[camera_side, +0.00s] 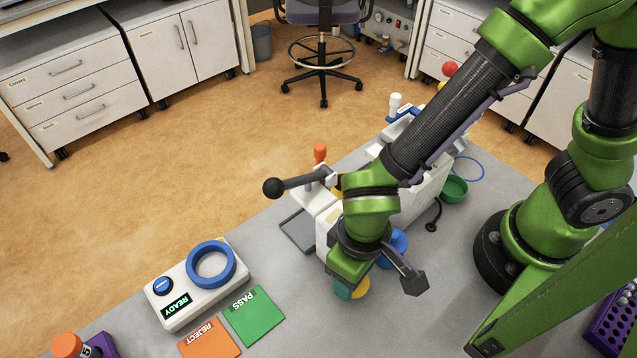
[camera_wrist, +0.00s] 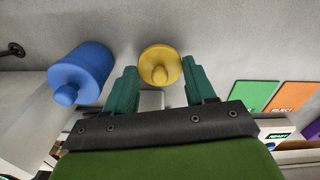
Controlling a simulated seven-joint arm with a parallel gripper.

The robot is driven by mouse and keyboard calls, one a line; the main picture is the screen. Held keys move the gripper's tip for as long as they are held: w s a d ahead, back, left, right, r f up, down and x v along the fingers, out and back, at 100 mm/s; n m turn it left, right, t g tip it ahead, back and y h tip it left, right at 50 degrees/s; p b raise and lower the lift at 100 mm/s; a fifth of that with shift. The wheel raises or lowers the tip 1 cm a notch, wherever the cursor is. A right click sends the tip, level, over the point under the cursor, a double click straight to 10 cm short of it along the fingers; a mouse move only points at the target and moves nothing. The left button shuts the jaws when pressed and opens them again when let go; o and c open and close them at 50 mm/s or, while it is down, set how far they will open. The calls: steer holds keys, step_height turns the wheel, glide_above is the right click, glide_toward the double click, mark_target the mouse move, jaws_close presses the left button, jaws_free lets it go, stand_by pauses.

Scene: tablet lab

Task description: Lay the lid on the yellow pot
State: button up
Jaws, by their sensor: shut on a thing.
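My gripper (camera_wrist: 160,85) points down and is shut on a round yellow lid with a small knob, the yellow lid (camera_wrist: 158,58) filling the gap between its teal fingers in the wrist view. In the side view my gripper (camera_side: 347,290) is low over the bench, with a bit of yellow (camera_side: 360,287) beside a teal finger. I cannot tell whether that yellow is lid or pot, or whether the lid touches a pot. No separate yellow pot can be made out; the lid and my wrist may hide it.
A blue knobbed pot (camera_wrist: 82,72) stands close left of the fingers in the wrist view. A white apparatus (camera_side: 420,200) stands behind my wrist, with a green bowl (camera_side: 454,190) at its right. Green PASS (camera_side: 253,315) and orange REJECT (camera_side: 209,340) cards lie left.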

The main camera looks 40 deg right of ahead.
step_height(320, 180, up, 18)
steer(key=w+d+n, duration=1.1)
steer(key=w+n, duration=0.1)
steer(key=w, duration=0.2)
steer(key=shift+s+a+f, duration=0.15)
steer(key=shift+f, duration=2.8)
steer(key=shift+s+a+f, duration=0.1)
steer(key=shift+f, duration=2.85)
steer(key=shift+f, duration=0.4)
steer(key=o, duration=1.4)
steer(key=shift+w, duration=0.1)
